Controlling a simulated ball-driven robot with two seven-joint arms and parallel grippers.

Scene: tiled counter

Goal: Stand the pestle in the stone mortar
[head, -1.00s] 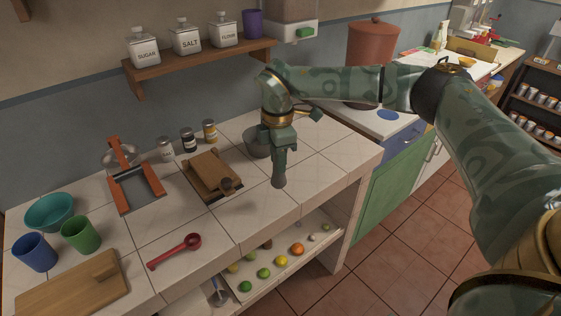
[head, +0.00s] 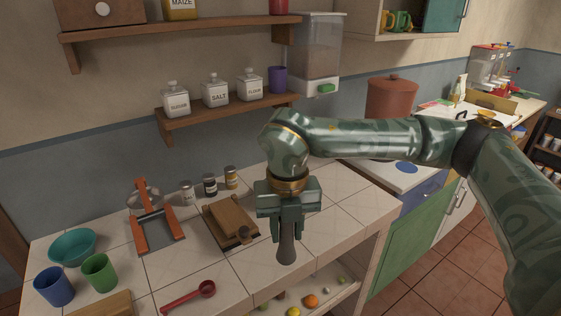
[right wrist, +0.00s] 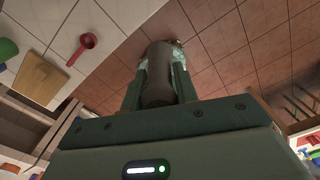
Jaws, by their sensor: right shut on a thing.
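The dark grey pestle (head: 286,250) hangs nearly upright from my right gripper (head: 287,226), its lower end pointing down near the counter's front edge in the head view. The gripper is shut on it. In the right wrist view the pestle (right wrist: 157,82) lies between the two green fingers, with counter and floor tiles beyond. I cannot make out the stone mortar in the current views; my right arm and gripper cover the counter area where a grey bowl showed earlier. My left gripper is not in view.
A wooden press-like block (head: 232,219) stands on the tiled counter left of the gripper. A red ladle (head: 190,297), green cup (head: 100,273) and blue cup (head: 54,286) are farther left. Small jars (head: 210,185) stand behind. Tiles right of the gripper are clear.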

